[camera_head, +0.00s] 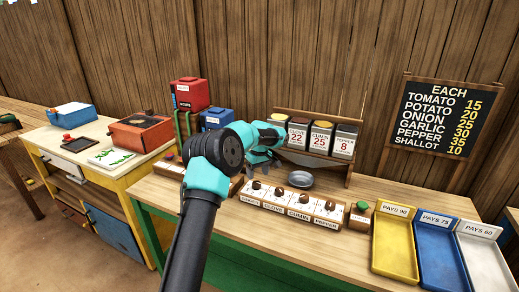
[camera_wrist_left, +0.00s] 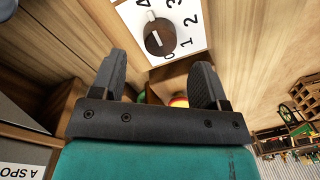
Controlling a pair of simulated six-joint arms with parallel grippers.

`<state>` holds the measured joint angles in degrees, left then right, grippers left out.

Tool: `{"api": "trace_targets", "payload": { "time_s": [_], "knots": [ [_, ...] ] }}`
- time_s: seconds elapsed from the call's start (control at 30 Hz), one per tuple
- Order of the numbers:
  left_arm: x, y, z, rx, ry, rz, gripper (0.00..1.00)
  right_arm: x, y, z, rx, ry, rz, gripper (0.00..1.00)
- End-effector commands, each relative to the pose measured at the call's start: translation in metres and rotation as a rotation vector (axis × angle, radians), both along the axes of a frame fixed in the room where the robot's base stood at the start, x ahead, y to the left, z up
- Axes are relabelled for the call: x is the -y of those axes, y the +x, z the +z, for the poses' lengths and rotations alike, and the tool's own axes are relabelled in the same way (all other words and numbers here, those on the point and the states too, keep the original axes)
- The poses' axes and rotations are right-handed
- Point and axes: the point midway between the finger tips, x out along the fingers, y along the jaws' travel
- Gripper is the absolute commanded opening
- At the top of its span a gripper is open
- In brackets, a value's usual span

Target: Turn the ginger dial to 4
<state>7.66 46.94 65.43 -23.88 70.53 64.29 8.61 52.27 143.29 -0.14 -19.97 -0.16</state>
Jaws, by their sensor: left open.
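The ginger dial (camera_head: 256,185) is a dark round knob on a white panel (camera_head: 290,212) at the left end of a row of labelled dials. In the left wrist view a brown dial (camera_wrist_left: 162,38), likely the ginger one, sits beyond the fingertips with the numbers 0 to 4 around it. A white mark shows on its raised handle; I cannot tell for sure which number it points at. My left gripper (camera_head: 258,158) is open and empty, just behind and above the dial in the head view; its two fingers (camera_wrist_left: 160,68) are apart from it. My right gripper is not in view.
Spice canisters (camera_head: 320,138) stand on a rack behind the panel, with a grey pan (camera_head: 300,179) in front. A green button block (camera_head: 360,213) stands to the right, then yellow (camera_head: 395,245), blue and white trays. A price board (camera_head: 440,115) hangs behind.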

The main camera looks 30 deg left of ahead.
Motion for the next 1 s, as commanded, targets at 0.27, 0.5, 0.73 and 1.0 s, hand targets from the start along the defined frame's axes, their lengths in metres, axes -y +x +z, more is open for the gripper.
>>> {"api": "trace_targets", "payload": {
  "time_s": [0.27,0.5,0.73,1.0],
  "knots": [
    [0.002,0.004,0.055,0.003,0.001,0.001,0.68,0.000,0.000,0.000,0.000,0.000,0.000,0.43],
    [0.004,0.007,0.099,0.003,0.000,0.001,0.68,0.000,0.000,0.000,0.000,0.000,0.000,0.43],
    [0.004,0.009,0.121,0.001,0.000,0.001,0.68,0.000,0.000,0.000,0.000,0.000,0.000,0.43],
    [0.005,0.008,0.123,-0.001,0.000,0.000,0.68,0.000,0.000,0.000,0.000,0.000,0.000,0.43]
  ]
}}
